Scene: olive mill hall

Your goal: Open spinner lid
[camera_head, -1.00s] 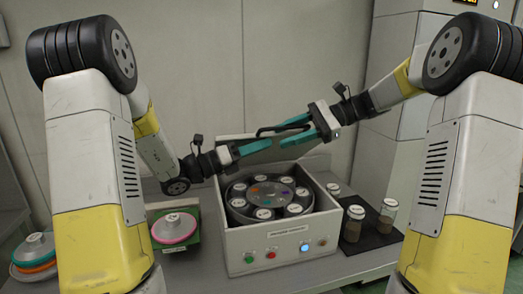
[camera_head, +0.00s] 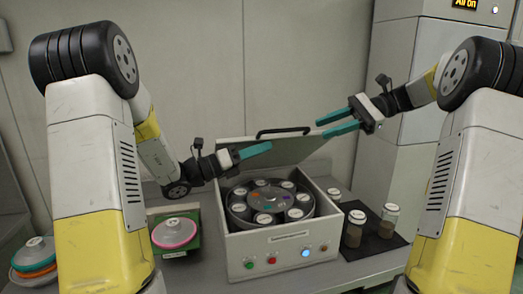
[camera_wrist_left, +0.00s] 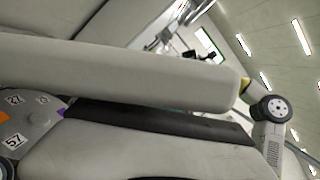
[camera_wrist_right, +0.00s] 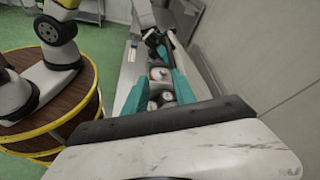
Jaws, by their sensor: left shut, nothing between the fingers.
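The spinner is a pale box (camera_head: 290,247) with a dark round rotor (camera_head: 268,202) that carries several white-capped jars. Its grey lid (camera_head: 302,149) stands raised and tilted at the back, with a black handle (camera_head: 283,131) on its top edge. My left gripper (camera_head: 270,147) is shut and empty, in front of the lid; I cannot tell whether it touches it. My right gripper (camera_head: 320,127) is open and empty, to the right of the handle and apart from it. In the right wrist view its fingers (camera_wrist_right: 155,85) are spread. The left wrist view shows part of the rotor (camera_wrist_left: 30,120).
Buttons line the box front. A wall is behind.

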